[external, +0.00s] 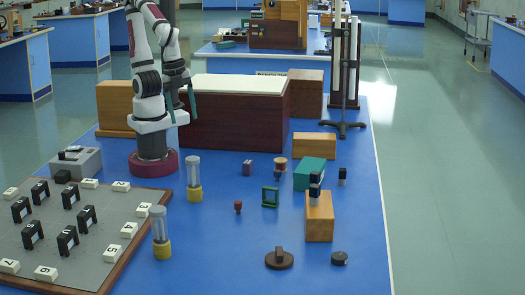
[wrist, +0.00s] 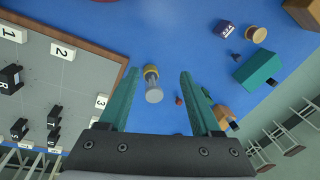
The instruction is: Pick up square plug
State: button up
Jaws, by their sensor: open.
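My gripper (external: 182,106) has teal fingers, open and empty, raised in front of the dark red box. In the wrist view its fingertips (wrist: 158,72) are wide apart above the blue bench. I cannot tell for sure which piece is the square plug. Candidates are a small dark block (external: 342,176) right of the teal box, and dark pieces (external: 315,185) upright on a wooden block (external: 319,222). A small purplish block (external: 247,168) lies farther left; it shows with markings in the wrist view (wrist: 225,28). All are apart from my gripper.
Two clear cylinders with yellow bases (external: 194,180) (external: 161,232) stand near my base. A red knob (external: 238,206), green frame (external: 270,197), spool (external: 280,164) and teal box (external: 312,174) lie between. A grey board (external: 120,238) is left; a metal stand (external: 343,125) is behind.

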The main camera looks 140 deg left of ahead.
jog(key=w+a+f+n+t, duration=0.1)
jog(key=w+f+t, duration=0.1)
jog(key=w, duration=0.5)
jog(key=w+a+f+n+t, duration=0.2)
jog(key=w, duration=0.6)
jog(key=n+t+y, duration=0.4)
jog(key=n+t, duration=0.2)
jog(key=t, duration=0.2)
send_near(311, 175)
jog(key=w+a+f, duration=0.1)
jog(key=a, duration=0.1)
jog(key=x, duration=0.7)
jog(key=shift+w+f, duration=0.2)
grip_shut()
